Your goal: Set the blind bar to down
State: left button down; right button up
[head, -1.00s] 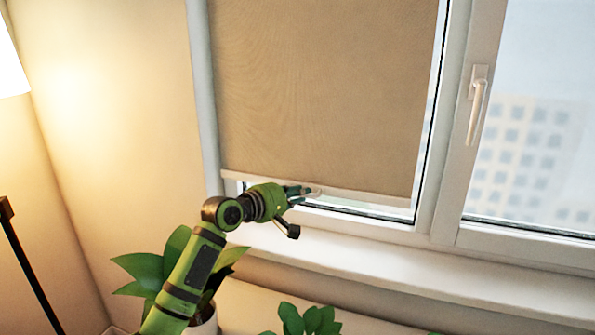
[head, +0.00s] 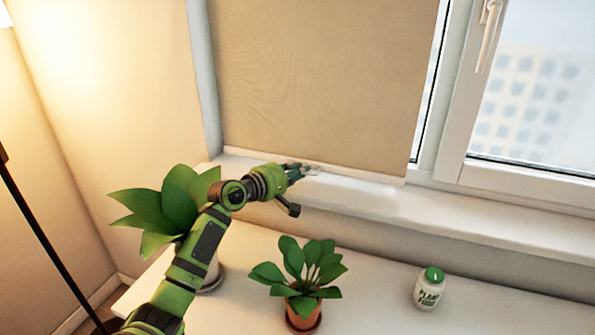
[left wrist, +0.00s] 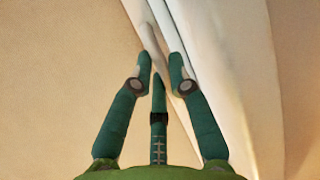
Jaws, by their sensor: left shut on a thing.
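The beige roller blind (head: 320,80) covers the left window pane down to the sill. Its pale blind bar (head: 375,177) runs along the bottom edge, at the level of the window sill. My left gripper (head: 303,170) is at the middle of this bar and is shut on it. In the left wrist view the green fingers (left wrist: 160,68) close around the pale bar (left wrist: 150,38), which runs up and away between the fingertips. The fingers hide part of the bar. My right gripper is not in view.
The white window sill (head: 480,215) runs below the blind. On the white surface beneath stand a large potted plant (head: 165,210), a smaller plant (head: 300,270) and a plant food jar (head: 429,290). A window handle (head: 489,35) is at upper right.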

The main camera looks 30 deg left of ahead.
pick_arm(q)
jog(key=c, duration=1.1)
grip_release()
jog(key=shift+f, duration=0.45)
jog(key=shift+c, duration=0.2)
jog(key=shift+d+r, duration=0.1)
notch_tip(320, 180, up, 31)
jog(key=p, duration=1.2)
jog(key=b+v, duration=0.2)
jog(key=v, duration=0.6)
